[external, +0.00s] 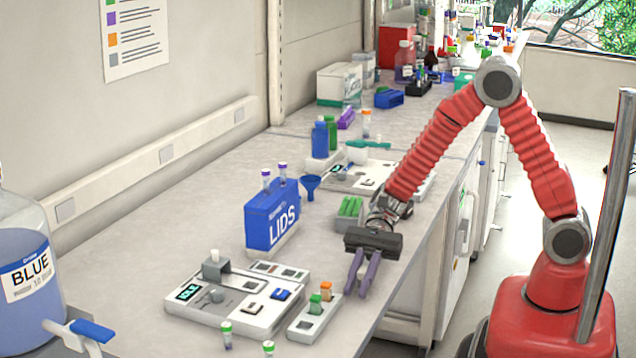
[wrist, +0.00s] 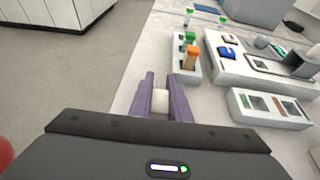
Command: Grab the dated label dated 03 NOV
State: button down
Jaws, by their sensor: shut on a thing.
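My gripper (external: 360,282) points down over the front edge of the bench, right of the small rack. In the wrist view its purple fingers (wrist: 163,84) are closed on a small white piece (wrist: 160,101), which looks like a label. No date can be read on it. The piece does not show clearly in the external view, where the fingers hide it. No 03 NOV text is legible in either view.
A small rack (external: 300,330) with green- and orange-capped vials stands left of my gripper, beside a white instrument panel (external: 215,315). A blue LIDS box (external: 272,228) and a BLUE carboy (external: 28,300) stand further left.

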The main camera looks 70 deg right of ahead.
notch_tip(320, 180, up, 10)
dwell(0.9)
